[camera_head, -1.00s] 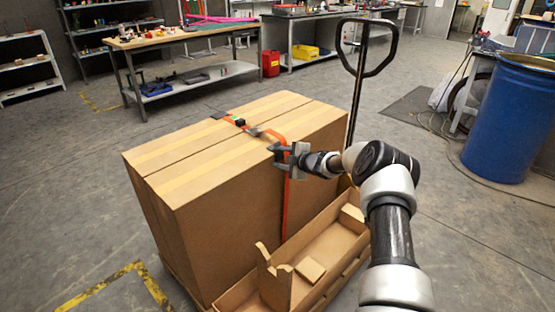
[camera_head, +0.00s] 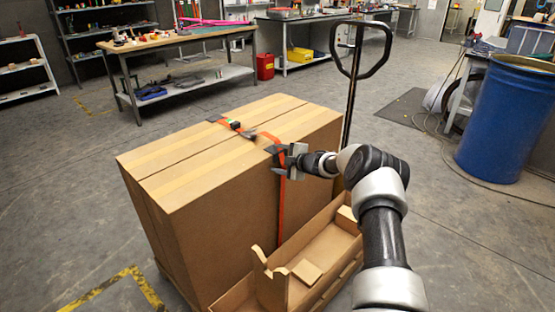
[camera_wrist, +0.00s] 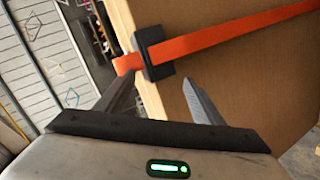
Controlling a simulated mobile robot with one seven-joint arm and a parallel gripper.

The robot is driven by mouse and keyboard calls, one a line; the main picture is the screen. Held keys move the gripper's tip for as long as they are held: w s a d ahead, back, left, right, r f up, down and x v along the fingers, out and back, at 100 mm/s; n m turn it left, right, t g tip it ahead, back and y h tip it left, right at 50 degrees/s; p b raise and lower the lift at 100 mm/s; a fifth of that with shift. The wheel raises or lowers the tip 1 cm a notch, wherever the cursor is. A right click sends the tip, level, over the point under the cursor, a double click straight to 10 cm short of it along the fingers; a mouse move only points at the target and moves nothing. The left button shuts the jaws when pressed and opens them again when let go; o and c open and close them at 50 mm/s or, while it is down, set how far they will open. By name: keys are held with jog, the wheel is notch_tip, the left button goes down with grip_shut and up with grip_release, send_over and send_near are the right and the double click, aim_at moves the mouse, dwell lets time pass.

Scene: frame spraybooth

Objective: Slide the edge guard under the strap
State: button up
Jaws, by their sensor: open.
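The orange strap (camera_head: 282,205) runs over the top of a large carton (camera_head: 215,220) and down its near long side; it also crosses the wrist view (camera_wrist: 230,38). A small dark edge guard (camera_wrist: 155,54) sits at the carton's edge, with the strap crossing its middle. In the head view the guard (camera_head: 271,149) is partly hidden by my gripper (camera_head: 284,158). My gripper is open; in the wrist view its two fingers (camera_wrist: 158,88) are spread and empty, with the guard just beyond them. Whether a fingertip touches the guard cannot be told.
An open cardboard tray (camera_head: 325,247) lies along the carton's near side below my arm. A pallet-jack handle (camera_head: 345,90) stands behind. A blue barrel (camera_head: 505,120) stands at right.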

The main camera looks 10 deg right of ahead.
jog(key=p+v, duration=0.2)
jog(key=v, duration=1.5)
jog(key=s+a+r+m+h, duration=0.2)
jog(key=s+r+m, duration=0.1)
jog(key=r, duration=0.4)
jog(key=s+a+r+m+g+h, duration=0.1)
jog(key=s+a+r+m+h, duration=0.2)
jog(key=r, duration=0.4)
jog(key=s+a+r+m+h, duration=0.1)
jog(key=s+r+m+h, duration=0.2)
jog(key=r, duration=0.4)
jog(key=s+a+r+m+g+y+p, duration=0.1)
jog(key=s+a+m+g, duration=0.15)
jog(key=s, duration=0.95)
jog(key=s+a+r+m+g, duration=0.1)
jog(key=s+a+m, duration=0.3)
jog(key=s, duration=0.8)
jog(key=s+a+r+m+g+y+p, duration=0.1)
jog(key=s+a+m+g, duration=0.15)
jog(key=s, duration=0.85)
notch_tip(320, 180, up, 17)
jog(key=p, duration=1.6)
jog(key=shift+p, duration=0.3)
